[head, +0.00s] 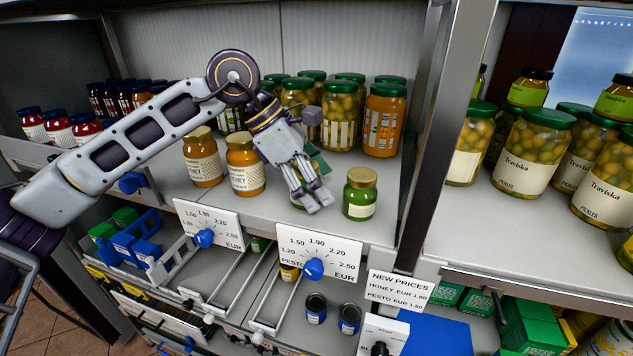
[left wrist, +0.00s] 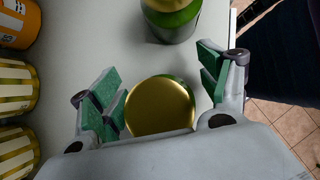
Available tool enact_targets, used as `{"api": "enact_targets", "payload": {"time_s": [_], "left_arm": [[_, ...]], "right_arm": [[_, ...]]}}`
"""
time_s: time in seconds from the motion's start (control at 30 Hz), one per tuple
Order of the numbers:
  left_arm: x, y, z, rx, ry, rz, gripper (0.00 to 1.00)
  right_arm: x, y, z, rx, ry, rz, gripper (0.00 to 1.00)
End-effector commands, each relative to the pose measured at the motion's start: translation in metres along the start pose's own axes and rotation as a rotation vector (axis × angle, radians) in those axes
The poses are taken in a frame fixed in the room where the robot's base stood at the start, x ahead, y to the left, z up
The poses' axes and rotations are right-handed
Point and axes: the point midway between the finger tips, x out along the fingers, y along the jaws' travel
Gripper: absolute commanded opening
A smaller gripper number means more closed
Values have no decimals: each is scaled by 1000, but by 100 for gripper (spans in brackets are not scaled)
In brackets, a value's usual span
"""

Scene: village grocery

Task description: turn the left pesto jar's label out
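The left pesto jar shows in the left wrist view as a round gold lid (left wrist: 160,106) with a little green glass at its edge. My left gripper (head: 309,197) reaches down over it from above. In the left wrist view, its green-padded fingers (left wrist: 164,88) stand open on both sides of the lid; the right pads look apart from it. In the head view the gripper hides most of this jar, and I cannot see its label. The right pesto jar (head: 360,194), green with a gold lid, stands upright beside it, its cream label facing front. My right gripper is out of view.
Two honey jars (head: 245,167) stand left of the gripper. Pickle jars (head: 340,117) and an orange jar (head: 384,121) stand behind. A metal upright (head: 440,120) is at the right. Price dials (head: 313,268) line the shelf's front edge.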

Motion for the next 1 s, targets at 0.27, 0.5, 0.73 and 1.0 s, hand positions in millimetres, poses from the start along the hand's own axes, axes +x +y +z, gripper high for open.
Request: {"api": "enact_targets", "payload": {"time_s": [0.27, 0.5, 0.73, 1.0], "left_arm": [[0, 0, -1, -1, 2, -1, 77], [-11, 0, -1, -2, 1, 0, 77], [-38, 1, 0, -2, 0, 1, 77], [-79, 1, 0, -1, 0, 2, 77]], "right_arm": [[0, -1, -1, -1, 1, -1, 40], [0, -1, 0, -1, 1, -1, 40], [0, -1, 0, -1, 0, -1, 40], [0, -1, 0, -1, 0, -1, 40]]}}
